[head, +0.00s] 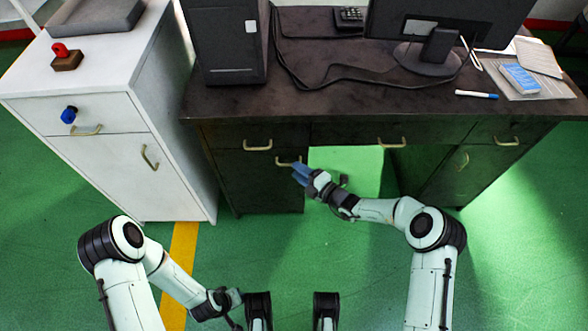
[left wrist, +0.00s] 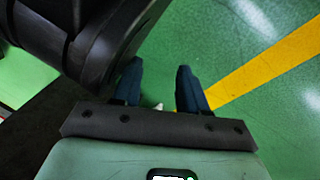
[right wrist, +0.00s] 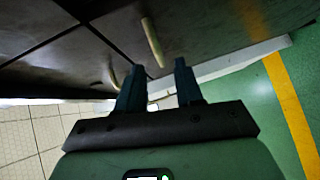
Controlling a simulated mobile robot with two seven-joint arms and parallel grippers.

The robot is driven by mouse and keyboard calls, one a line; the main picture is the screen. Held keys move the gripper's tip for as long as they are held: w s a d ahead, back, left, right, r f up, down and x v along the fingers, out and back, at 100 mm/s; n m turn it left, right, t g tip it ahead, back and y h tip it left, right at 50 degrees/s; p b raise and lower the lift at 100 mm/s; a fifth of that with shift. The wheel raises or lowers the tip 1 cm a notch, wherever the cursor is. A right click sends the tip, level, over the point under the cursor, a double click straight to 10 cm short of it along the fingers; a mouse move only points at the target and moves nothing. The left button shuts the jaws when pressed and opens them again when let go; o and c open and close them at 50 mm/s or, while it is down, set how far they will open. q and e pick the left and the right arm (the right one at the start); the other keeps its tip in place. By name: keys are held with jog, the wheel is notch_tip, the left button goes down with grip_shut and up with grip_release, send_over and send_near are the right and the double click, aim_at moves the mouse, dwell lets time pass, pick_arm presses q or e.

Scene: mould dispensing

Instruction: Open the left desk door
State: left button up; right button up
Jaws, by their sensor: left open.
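The dark desk's left door (head: 245,185) is under the left drawer and looks closed. Its brass handle (head: 284,163) is at the door's upper right. My right gripper (head: 299,172) is at that handle's right end, its blue fingers partly overlapping it in the head view. In the right wrist view the right gripper (right wrist: 160,78) is open, with a brass handle (right wrist: 153,42) beyond the fingertips, not visibly gripped. My left gripper (head: 236,297) is low over the floor, away from the desk. In the left wrist view the left gripper (left wrist: 156,80) is open and empty.
A white cabinet (head: 165,130) stands left of the desk. The left drawer handle (head: 257,146) is just above the door. The desk top (head: 330,95) bears a computer tower (head: 225,45), monitor and papers. Green floor (head: 270,250) in front is clear, with a yellow stripe (head: 182,260).

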pick_arm(q)
jog(key=shift+s+a+f+g+b, duration=0.15)
jog(key=shift+s+f+g+b, duration=0.25)
jog(key=shift+s+f, duration=0.5)
pick_arm(e)
jog(key=shift+x, duration=1.45)
pick_arm(q)
jog(key=shift+s+r, duration=0.1)
pick_arm(e)
grip_shut()
